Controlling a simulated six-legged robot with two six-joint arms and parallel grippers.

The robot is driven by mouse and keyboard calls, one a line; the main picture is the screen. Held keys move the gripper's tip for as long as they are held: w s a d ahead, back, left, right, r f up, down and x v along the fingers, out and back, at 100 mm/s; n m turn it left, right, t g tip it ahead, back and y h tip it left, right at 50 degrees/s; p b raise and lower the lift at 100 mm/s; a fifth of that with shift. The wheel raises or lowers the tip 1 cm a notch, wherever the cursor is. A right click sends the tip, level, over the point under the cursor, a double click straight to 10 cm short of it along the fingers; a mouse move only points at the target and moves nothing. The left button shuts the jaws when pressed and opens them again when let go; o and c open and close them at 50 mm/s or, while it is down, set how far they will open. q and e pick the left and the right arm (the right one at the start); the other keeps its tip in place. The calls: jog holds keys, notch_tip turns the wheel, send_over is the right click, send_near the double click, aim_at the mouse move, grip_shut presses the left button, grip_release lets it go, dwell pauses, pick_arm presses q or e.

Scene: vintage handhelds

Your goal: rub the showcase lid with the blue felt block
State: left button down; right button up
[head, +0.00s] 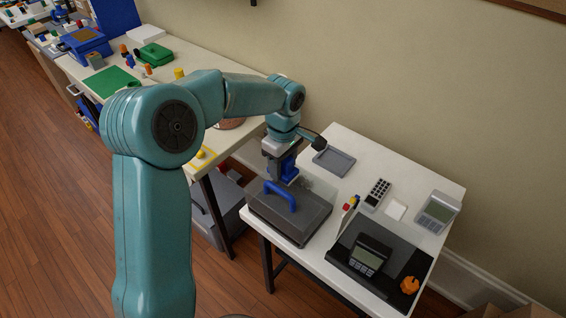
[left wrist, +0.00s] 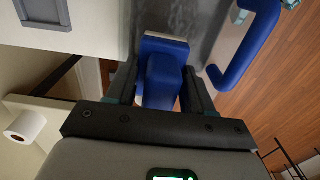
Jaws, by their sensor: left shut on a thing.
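The showcase is a low dark box on the white table, with a grey see-through lid (head: 312,212) and a blue arched handle (head: 281,194). The lid (left wrist: 207,22) and handle (left wrist: 245,48) also show in the left wrist view. My left gripper (head: 284,163) points down over the back part of the lid, behind the handle. It is shut on the blue felt block (left wrist: 162,80), whose wider foot is at the lid's surface; I cannot tell whether it touches. In the head view the block (head: 290,171) is partly hidden by the gripper. My right gripper is not in view.
A grey tray (head: 334,161) lies behind the showcase. To the right are a dark stand with a handheld (head: 370,255), an orange piece (head: 409,285), a keypad device (head: 377,194) and a grey handheld (head: 438,211). A cluttered bench (head: 225,150) stands at the left.

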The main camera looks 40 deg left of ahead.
pick_arm(q)
jog(key=shift+s+d+b, duration=0.15)
jog(key=shift+d+b, duration=0.25)
jog(key=shift+d, duration=1.7)
jog(key=shift+s+d+f+b, duration=0.15)
jog(key=shift+d+b, duration=0.35)
jog(key=shift+d, duration=1.6)
jog(key=shift+a+p, duration=0.3)
jog(key=shift+a, duration=1.8)
jog(key=shift+r, duration=0.2)
